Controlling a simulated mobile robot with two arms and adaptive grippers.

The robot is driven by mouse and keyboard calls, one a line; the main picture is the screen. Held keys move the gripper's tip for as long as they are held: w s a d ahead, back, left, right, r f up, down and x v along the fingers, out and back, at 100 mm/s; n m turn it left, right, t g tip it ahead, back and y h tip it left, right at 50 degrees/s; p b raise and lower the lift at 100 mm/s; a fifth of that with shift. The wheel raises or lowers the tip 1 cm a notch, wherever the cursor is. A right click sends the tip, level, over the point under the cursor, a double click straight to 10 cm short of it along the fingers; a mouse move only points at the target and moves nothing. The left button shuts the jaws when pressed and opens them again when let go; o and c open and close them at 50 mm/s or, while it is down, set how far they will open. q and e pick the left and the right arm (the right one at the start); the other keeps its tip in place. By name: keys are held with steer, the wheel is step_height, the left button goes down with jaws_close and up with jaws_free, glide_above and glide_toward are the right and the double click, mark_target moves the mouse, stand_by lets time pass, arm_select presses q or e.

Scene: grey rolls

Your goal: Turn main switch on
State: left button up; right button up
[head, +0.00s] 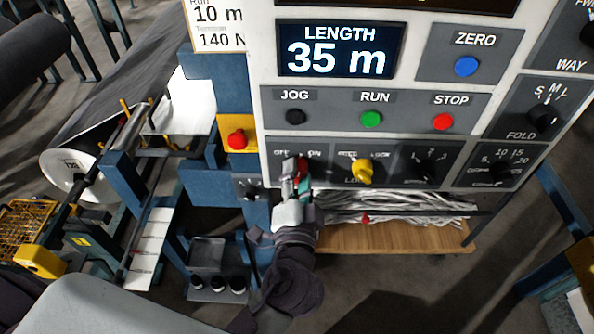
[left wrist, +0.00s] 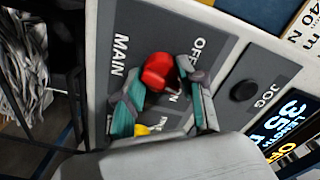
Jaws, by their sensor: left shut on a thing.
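The main switch is a red knob (left wrist: 158,69) on the grey switch panel (left wrist: 222,62), with the labels MAIN, OFF and ON around it. In the head view my left gripper (head: 297,180) is at the lower left of the console and covers most of the switch. In the left wrist view the teal fingers of my left gripper (left wrist: 165,86) lie on either side of the red knob and are shut on it. The exact angle of the knob is hard to tell. My right gripper is in neither view.
To the right of the switch are a yellow knob (head: 362,172) and a black knob (head: 424,168). Above are the black JOG (head: 295,116), green RUN (head: 371,118) and red STOP (head: 443,121) buttons. A red button on a yellow plate (head: 237,139) is at the left.

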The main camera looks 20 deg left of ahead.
arm_select(q)
steer(key=m+p, duration=0.1)
steer(key=m, duration=0.2)
steer(key=shift+r+m+p, duration=0.2)
steer(key=shift+m+p, duration=0.1)
steer(key=shift+p, duration=0.05)
steer(key=shift+f+m+p, duration=0.1)
steer(key=shift+m+p, duration=0.7)
steer(key=shift+m, duration=0.7)
steer(key=o, duration=1.2)
steer(key=shift+f, duration=0.1)
steer(key=shift+c, duration=0.2)
steer(key=shift+s, duration=0.1)
steer(key=shift+s+d, duration=0.15)
steer(key=shift+s, duration=0.2)
steer(key=v, duration=1.1)
